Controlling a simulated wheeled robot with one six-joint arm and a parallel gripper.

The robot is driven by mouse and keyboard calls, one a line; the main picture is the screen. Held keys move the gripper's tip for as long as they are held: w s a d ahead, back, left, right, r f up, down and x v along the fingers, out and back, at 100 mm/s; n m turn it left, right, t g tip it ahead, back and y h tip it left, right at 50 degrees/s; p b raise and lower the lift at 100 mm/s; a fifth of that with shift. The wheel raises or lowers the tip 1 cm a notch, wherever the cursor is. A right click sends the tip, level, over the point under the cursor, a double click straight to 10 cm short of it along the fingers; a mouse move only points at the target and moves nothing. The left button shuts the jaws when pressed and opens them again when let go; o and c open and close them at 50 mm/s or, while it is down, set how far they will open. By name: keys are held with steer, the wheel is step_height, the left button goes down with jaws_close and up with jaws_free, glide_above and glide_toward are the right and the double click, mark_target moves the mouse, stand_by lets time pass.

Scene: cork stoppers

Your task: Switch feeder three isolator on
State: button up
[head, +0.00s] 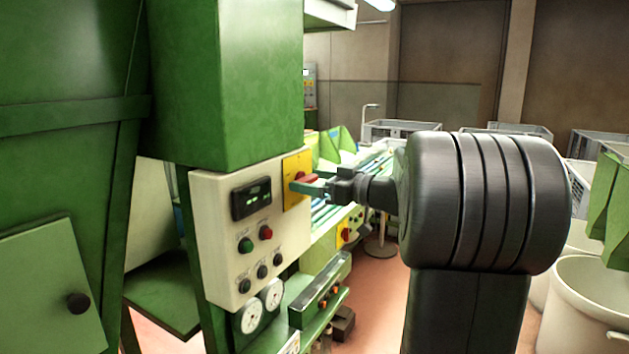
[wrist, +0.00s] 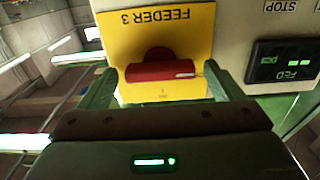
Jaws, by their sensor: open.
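The feeder three isolator is a red rotary handle (wrist: 160,71) on a yellow plate (wrist: 122,35) marked "FEEDER 3", which appears upside down in the wrist view. The handle's bar lies crosswise in that view. In the head view the red handle (head: 305,178) and yellow plate (head: 291,167) sit at the upper right of the cream control panel (head: 210,205). My gripper (wrist: 160,88) is open, with one green finger to each side of the handle bar's ends. I cannot tell whether either finger touches it. In the head view my gripper (head: 308,188) reaches the plate from the right.
The panel also has a green-lit display (head: 252,197), a green button (head: 246,245), a red button (head: 266,232) and black knobs. Two round gauges sit below. Another red switch on yellow (head: 345,235) is further back. White bins (head: 585,290) stand at right.

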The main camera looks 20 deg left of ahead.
steer(key=c, duration=1)
steer(key=shift+m+b, duration=0.3)
steer(key=m+b, duration=0.1)
steer(key=m, duration=0.2)
steer(key=shift+f+b, duration=0.15)
steer(key=shift+b, duration=0.2)
steer(key=m, duration=0.5)
steer(key=shift+w+b, duration=0.1)
steer(key=shift+b, duration=0.2)
steer(key=m+p, duration=0.1)
steer(key=m, duration=0.4)
steer(key=shift+m+p, duration=0.3)
steer(key=shift+m, duration=0.1)
steer(key=shift+m+p, duration=0.85)
steer(key=shift+m, duration=0.95)
